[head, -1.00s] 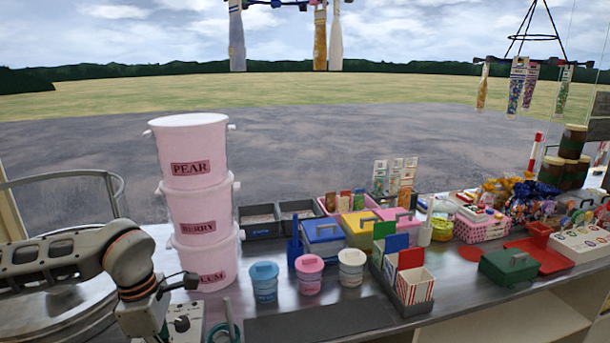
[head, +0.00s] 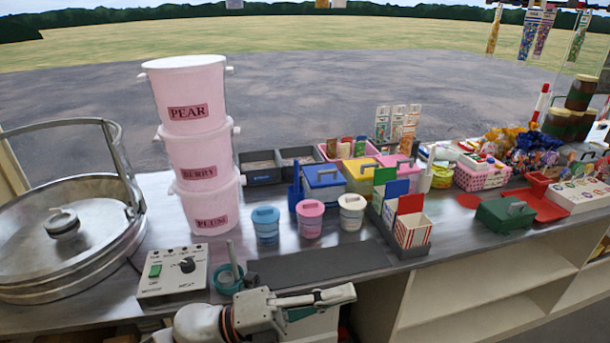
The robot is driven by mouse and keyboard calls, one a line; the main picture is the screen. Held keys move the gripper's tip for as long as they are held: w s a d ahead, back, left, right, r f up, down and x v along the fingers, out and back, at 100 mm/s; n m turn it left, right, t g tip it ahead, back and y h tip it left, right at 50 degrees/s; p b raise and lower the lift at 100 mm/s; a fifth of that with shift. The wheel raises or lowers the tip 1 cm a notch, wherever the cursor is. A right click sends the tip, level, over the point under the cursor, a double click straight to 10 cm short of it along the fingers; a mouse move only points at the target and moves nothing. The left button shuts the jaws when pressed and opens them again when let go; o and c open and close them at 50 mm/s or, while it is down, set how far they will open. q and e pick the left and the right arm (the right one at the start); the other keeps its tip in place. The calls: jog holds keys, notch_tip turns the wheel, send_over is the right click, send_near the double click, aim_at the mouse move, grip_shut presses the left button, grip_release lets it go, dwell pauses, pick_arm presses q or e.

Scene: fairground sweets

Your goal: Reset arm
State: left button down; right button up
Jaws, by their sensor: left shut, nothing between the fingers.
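My left gripper (head: 345,294) is at the bottom centre of the head view, in front of the counter's near edge. It points to the right. Its fingers look closed together, and nothing shows between them. My left wrist, with an orange ring, is just left of it at the bottom edge. The rest of the left arm is out of the picture. My right gripper is not in view.
A steel counter (head: 160,215) holds stacked pink tubs (head: 190,95), a control box (head: 172,272), a teal cup (head: 228,278), small lidded pots (head: 310,220) and a striped box (head: 413,232). A round metal pan (head: 90,255) stands left. A dark mat (head: 320,266) lies bare near the front edge.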

pick_arm(q)
jog(key=w+a+f+n+t+y, duration=0.3)
jog(key=a+f+n+t+y, duration=0.3)
jog(key=n, duration=0.5)
jog(key=w+a+f+n+t+y, duration=0.4)
jog(key=a+f+n+t, duration=0.35)
jog(key=n, duration=0.25)
jog(key=s+a+f+n+g+y, duration=0.3)
jog(key=s+a+f, duration=0.4)
jog(key=f, duration=0.5)
jog(key=s+a+f+n+g+y, duration=0.3)
jog(key=s+a+f+n+y, duration=0.2)
jog(key=f, duration=0.7)
jog(key=s+a+n, duration=0.2)
jog(key=s+n, duration=0.1)
jog(key=shift+s+a+n, duration=0.25)
jog(key=shift+s+n, duration=0.05)
jog(key=shift+s, duration=0.1)
